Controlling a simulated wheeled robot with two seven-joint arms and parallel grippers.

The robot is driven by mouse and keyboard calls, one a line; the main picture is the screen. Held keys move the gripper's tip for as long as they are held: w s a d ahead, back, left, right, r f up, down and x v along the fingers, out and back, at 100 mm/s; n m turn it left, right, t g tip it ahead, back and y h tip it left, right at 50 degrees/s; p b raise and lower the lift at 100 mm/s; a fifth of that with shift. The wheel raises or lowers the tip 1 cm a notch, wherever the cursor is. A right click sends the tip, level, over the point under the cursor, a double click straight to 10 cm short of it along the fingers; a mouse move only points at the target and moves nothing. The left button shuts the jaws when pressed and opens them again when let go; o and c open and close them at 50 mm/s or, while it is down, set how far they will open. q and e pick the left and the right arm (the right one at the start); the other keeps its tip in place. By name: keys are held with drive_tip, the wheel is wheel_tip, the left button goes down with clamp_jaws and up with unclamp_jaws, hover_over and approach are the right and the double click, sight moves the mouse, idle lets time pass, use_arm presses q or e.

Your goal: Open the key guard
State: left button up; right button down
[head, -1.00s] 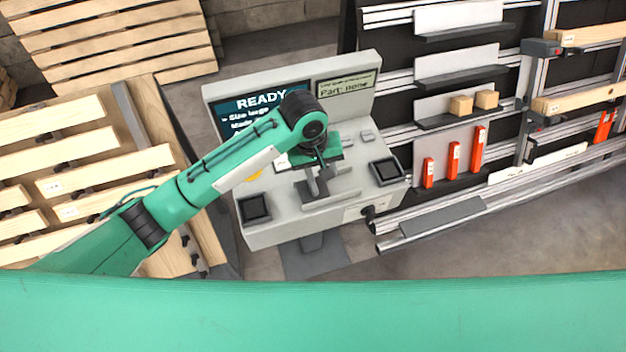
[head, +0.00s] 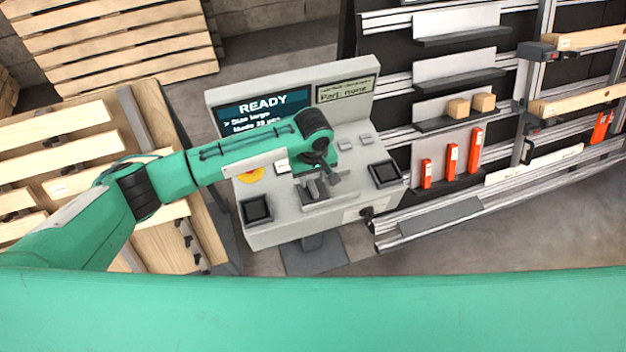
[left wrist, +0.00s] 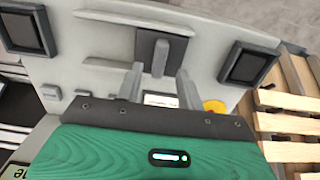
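The control console (head: 355,211) stands mid-picture in the head view, its screen reading READY. What looks like the key guard is a grey upright tab on a dark plate (head: 312,190), on the console's sloped top near its front edge. In the left wrist view the grey tab (left wrist: 160,57) stands in front of the dark plate, beyond the fingertips. My left gripper (head: 318,180) points down over the console close to the tab; its two grey fingers (left wrist: 160,72) are apart with nothing gripped between them. Whether a finger touches the tab, I cannot tell. My right gripper is out of view.
Dark framed squares (head: 255,208) (head: 384,173) sit either side on the console. A yellow disc with red (head: 250,175) is at its left; small buttons (head: 366,138) are at right. A rack (head: 450,75) stands right, a wooden-slatted table (head: 168,210) left.

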sight(313, 186)
use_arm(q)
drive_tip(key=shift+f+p, duration=0.35)
drive_tip(key=shift+f, duration=1.7)
clamp_jaws()
